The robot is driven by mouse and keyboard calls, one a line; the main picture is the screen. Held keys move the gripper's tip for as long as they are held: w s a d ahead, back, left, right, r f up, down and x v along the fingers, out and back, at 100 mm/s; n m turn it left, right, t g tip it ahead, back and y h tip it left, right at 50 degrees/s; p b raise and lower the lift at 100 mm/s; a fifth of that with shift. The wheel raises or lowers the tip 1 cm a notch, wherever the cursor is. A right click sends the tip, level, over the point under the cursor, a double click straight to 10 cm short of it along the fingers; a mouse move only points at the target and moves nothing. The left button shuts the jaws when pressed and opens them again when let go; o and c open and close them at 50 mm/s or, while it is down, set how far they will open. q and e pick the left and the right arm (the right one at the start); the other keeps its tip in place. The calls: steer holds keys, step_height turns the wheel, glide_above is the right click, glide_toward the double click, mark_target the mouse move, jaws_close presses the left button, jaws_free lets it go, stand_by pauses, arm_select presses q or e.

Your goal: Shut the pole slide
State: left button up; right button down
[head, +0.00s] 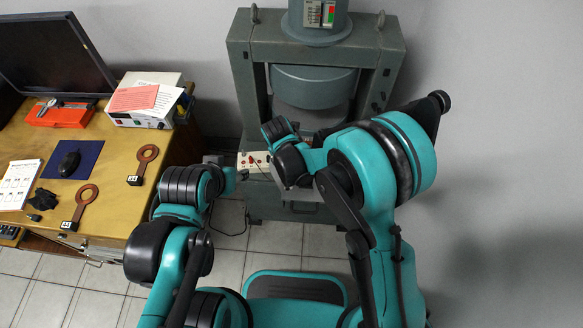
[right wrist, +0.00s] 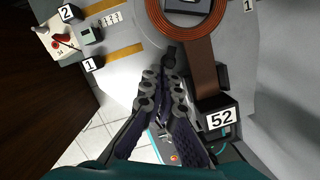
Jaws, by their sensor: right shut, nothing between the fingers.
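The magnet stands at the back in the head view, a grey frame (head: 240,70) around a round pole block (head: 313,85). My right arm covers its lower front there and hides the right gripper. In the right wrist view my right gripper (right wrist: 162,77) is shut and empty. Its tips point at a small dark knob (right wrist: 170,56) on the grey plate (right wrist: 135,70); I cannot tell whether they touch it. A copper ring (right wrist: 172,22) with a flat handle and a "52" tag (right wrist: 220,120) lies right of the fingers.
The wooden desk (head: 110,205) at left holds two tagged copper rings (head: 143,160) (head: 80,205), a mouse (head: 69,163), a power box (head: 150,115) and a monitor (head: 55,50). A switch box (right wrist: 62,40) stands upper left in the wrist view. Tiled floor (head: 50,290) is partly clear.

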steer(key=w, duration=0.9)
